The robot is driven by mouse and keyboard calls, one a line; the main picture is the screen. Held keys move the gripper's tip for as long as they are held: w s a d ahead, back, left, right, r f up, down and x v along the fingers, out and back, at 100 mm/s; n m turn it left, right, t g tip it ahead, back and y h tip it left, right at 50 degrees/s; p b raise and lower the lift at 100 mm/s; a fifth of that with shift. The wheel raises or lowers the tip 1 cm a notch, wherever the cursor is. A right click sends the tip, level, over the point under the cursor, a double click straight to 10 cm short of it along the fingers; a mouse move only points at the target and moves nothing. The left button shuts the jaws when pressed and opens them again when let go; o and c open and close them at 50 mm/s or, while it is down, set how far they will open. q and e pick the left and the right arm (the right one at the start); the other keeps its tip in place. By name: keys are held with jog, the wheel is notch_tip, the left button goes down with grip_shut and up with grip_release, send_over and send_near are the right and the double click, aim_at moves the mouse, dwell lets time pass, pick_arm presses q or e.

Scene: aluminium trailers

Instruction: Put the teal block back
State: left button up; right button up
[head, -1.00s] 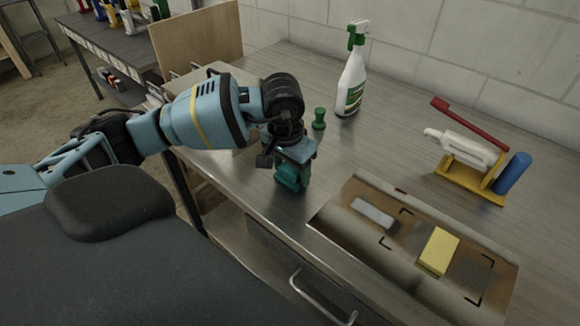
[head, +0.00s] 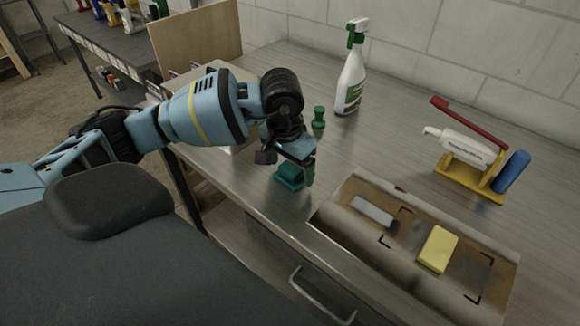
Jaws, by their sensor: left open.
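The teal block (head: 289,177) lies on the metal bench top, left of the tray. My left gripper (head: 288,163) is open and just above the block; one finger shows at the block's right side. Whether it touches the block I cannot tell. The shallow tray (head: 333,212) has a brown inside with black corner marks. It holds a grey block (head: 374,211) at its left and a yellow block (head: 438,250) nearer its right. My right gripper is not in view.
A green peg-like piece (head: 318,117) and a white spray bottle (head: 350,85) stand behind the gripper. A yellow rack (head: 467,180) with a white bottle, red brush and blue cylinder stands at the right. The bench between them is clear.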

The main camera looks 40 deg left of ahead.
aim_at(286, 171)
pick_arm(q)
notch_tip(286, 171, up, 11)
jog(key=s, duration=0.1)
jog(key=shift+s, duration=0.2)
dwell(0.6)
